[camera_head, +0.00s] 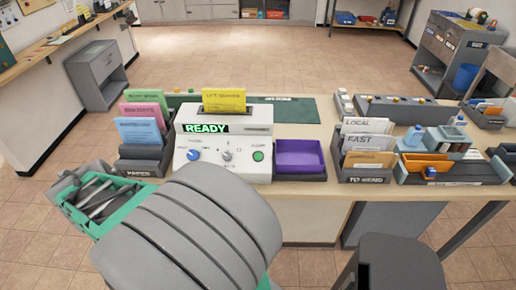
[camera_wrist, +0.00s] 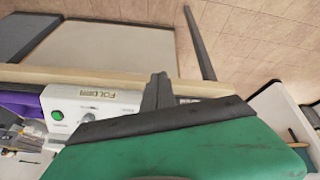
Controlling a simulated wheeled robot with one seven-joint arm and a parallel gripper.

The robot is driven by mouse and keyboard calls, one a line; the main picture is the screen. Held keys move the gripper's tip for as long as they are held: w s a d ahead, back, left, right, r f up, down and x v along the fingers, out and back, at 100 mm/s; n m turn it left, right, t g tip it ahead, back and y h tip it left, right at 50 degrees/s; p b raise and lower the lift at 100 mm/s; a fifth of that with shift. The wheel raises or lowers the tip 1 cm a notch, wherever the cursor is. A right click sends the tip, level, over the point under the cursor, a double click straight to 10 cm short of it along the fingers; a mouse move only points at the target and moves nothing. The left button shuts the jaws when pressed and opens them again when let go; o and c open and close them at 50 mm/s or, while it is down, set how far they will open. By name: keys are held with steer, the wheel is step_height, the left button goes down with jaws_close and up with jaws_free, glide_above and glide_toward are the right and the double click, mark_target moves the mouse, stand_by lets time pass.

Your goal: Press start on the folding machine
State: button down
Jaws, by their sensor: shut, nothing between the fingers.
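The folding machine (camera_head: 222,145) is a white box on the counter with a lit READY display (camera_head: 206,128) and a yellow sheet (camera_head: 224,99) standing in its top. Its front has a blue knob (camera_head: 194,155), a middle dial (camera_head: 227,156) and a round green button (camera_head: 258,156) at the right. In the wrist view, the machine (camera_wrist: 92,100) appears turned over, with the green button (camera_wrist: 57,115) at the left. My gripper (camera_wrist: 158,78) is shut and empty, apart from the button in the picture.
A purple tray (camera_head: 300,172) sits right of the machine, and a paper holder (camera_head: 142,163) sits left. A TO SEND rack (camera_head: 362,178) with envelopes stands farther right. Open floor lies behind.

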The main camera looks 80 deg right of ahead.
mark_target(258, 156)
steer(key=s+d+r+m+g+h+p, duration=0.2)
steer(key=s+d+m, duration=0.5)
steer(key=s+d, duration=0.4)
steer(key=s+d+r+m+g+h+p, duration=0.2)
steer(key=s+d+r+m+g+p, duration=0.2)
steer(key=s+d, duration=0.7)
steer(key=s+r+m+g, duration=0.1)
steer(key=s+m+g, duration=0.1)
steer(key=g, duration=0.1)
steer(key=shift+s+r+m, duration=0.15)
steer(key=shift+s+m, duration=0.05)
steer(key=shift+m, duration=0.2)
steer(key=d+f+b, duration=0.1)
steer(key=f, duration=0.1)
steer(key=d+f+b, duration=0.1)
steer(key=f+b, duration=0.1)
steer(key=w+d+f+b, duration=0.1)
steer(key=d+f+b, duration=0.1)
steer(key=f, duration=0.1)
steer(key=shift+d, duration=0.1)
steer(key=shift+w+d+f+b, duration=0.1)
steer(key=shift+d+f+b, duration=0.05)
steer(key=shift+d+b, duration=0.2)
